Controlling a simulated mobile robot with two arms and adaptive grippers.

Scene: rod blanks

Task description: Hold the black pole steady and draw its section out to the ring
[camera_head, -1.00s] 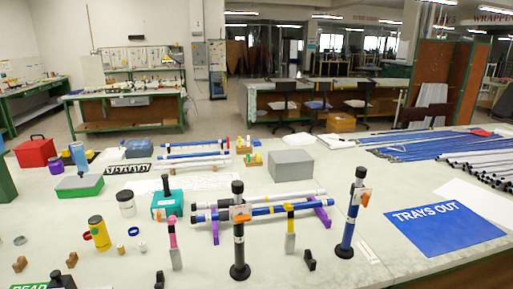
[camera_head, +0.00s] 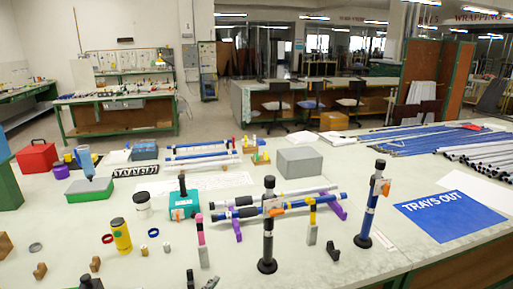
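The black pole (camera_head: 268,238) stands upright on a round black base near the front middle of the table, in the head view. It has a thick black top and an orange clip with a white tag on its upper part. A pale band shows around it lower down; I cannot tell whether this is the ring. A blue pole (camera_head: 369,215) of similar shape stands upright to its right, also with an orange clip and tag. Neither of my grippers shows, and nothing touches the black pole.
Rods (camera_head: 290,206) lie on purple supports behind the poles. A pink-topped piece (camera_head: 202,240), a yellow-topped piece (camera_head: 311,222) and a black block (camera_head: 333,250) stand near the black pole. Left are a yellow can (camera_head: 121,236), red ring (camera_head: 107,239) and blue ring (camera_head: 153,232). A blue sheet (camera_head: 450,215) lies right.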

